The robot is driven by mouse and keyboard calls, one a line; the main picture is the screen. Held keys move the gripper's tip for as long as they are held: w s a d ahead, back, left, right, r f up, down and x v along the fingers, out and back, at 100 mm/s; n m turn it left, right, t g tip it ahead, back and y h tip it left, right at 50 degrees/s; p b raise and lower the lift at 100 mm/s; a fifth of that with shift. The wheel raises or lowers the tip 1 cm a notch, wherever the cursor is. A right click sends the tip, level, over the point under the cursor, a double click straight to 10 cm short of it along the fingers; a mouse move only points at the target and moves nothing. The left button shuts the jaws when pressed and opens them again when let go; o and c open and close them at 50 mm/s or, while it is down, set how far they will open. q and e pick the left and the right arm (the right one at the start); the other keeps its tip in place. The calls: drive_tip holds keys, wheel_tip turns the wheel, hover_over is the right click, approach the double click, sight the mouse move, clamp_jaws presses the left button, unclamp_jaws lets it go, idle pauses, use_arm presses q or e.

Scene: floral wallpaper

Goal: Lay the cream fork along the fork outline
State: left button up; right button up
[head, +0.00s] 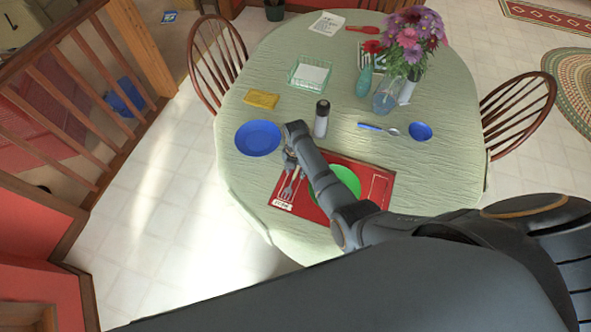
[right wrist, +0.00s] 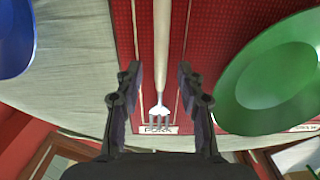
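The cream fork (right wrist: 162,60) lies on the red placemat (right wrist: 203,20), tines toward the FORK label (right wrist: 158,129), between two thin pale outline lines. In the head view the fork's tines (head: 287,191) show at the left of the placemat (head: 324,208), beside the green plate (head: 336,183). My right gripper (head: 290,163) is over the fork's handle end, which it partly hides. In the right wrist view its two fingers (right wrist: 159,85) are apart, one on each side of the fork, with gaps. My left gripper is not in view.
A blue plate (head: 258,138) lies left of my right gripper. A dark-and-white shaker (head: 321,119) stands just behind it. A spoon (head: 380,128), blue bowl (head: 420,131) and flower vase (head: 386,95) are farther right. The green tablecloth is clear between them.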

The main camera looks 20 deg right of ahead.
sight(296, 173)
drive_tip(key=shift+r, duration=0.3)
wheel_tip(296, 173, up, 12)
drive_tip(key=p, duration=1.1)
drive_tip(key=shift+f, duration=0.2)
